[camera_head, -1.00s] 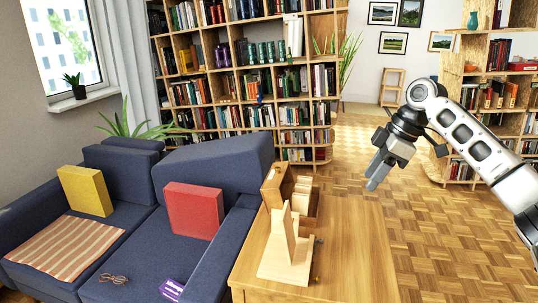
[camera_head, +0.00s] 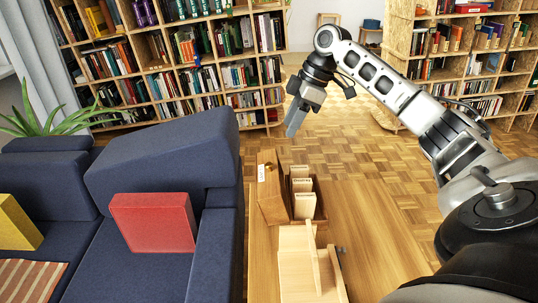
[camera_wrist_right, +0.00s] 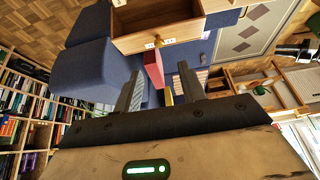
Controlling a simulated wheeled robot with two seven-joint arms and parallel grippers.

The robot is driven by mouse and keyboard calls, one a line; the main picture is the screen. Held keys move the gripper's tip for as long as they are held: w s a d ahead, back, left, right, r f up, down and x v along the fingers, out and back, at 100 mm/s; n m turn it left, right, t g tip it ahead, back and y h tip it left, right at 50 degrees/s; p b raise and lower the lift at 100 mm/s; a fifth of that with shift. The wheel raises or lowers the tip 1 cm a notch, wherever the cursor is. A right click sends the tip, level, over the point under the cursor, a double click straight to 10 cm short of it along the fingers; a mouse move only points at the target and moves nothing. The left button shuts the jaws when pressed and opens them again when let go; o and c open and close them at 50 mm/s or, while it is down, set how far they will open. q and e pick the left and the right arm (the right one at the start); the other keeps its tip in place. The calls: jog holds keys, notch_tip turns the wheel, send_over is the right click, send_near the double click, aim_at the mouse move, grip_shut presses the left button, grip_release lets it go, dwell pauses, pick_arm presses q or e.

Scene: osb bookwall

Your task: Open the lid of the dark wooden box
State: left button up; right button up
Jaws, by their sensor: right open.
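A brown wooden box (camera_head: 318,205) with pale upright pieces inside stands on the table, beyond a pale wooden stand (camera_head: 298,262). Its top is uncovered there. A wooden panel (camera_head: 270,190) with a small bright fitting stands at its left; I cannot tell whether it is the lid. My right gripper (camera_head: 294,122) hangs open and empty beyond the box, apart from it. In the right wrist view its fingers (camera_wrist_right: 160,88) are spread. That view also shows an open wooden drawer or box (camera_wrist_right: 185,33) with a knob and label; I cannot tell if it is the same one.
The table (camera_head: 375,235) is bare right of the box. A blue sofa (camera_head: 165,165) with a red cushion (camera_head: 152,222) and a yellow cushion (camera_head: 15,225) stands close on the left. Full bookshelves (camera_head: 190,75) stand behind. The parquet floor (camera_head: 350,145) beyond the table is open.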

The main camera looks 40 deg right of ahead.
aim_at(269, 164)
jog(key=x, duration=1.1)
jog(key=shift+w+f, duration=0.15)
jog(key=shift+f, duration=0.25)
grip_shut()
jog(key=shift+p, duration=0.3)
